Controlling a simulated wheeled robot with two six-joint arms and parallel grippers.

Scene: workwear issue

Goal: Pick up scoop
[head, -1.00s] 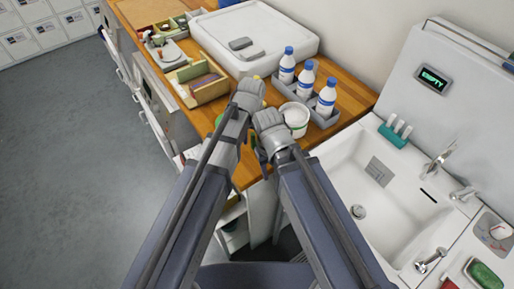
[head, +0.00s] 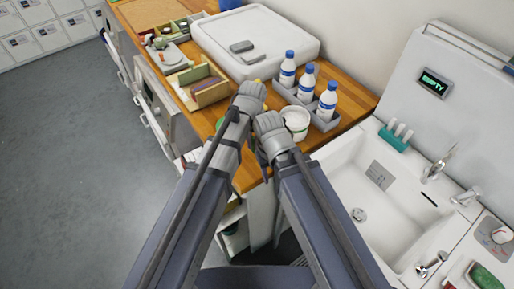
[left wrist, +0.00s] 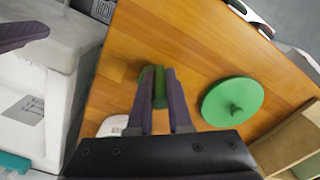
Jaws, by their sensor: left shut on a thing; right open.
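My left gripper (left wrist: 157,95) is shut on a green piece (left wrist: 156,78), apparently the scoop's handle, above the wooden counter. Its full shape does not show, and in the head view the left hand (head: 250,97) hides it. A small yellowish block-like shape (left wrist: 112,70) shows beside the fingers in the left wrist view; I cannot tell whether it belongs to the held piece. My right gripper (head: 266,160) is open, lower and at the counter's front edge, largely hidden by its own arm. A white tub (head: 296,120) stands right of both hands.
A round green lid (left wrist: 232,102) lies on the counter (head: 345,98). A wooden divided box (head: 200,88) stands left, a grey tray (head: 322,122) with bottles (head: 327,100) right, and a large white container (head: 262,45) behind. A sink (head: 385,205) adjoins at the right.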

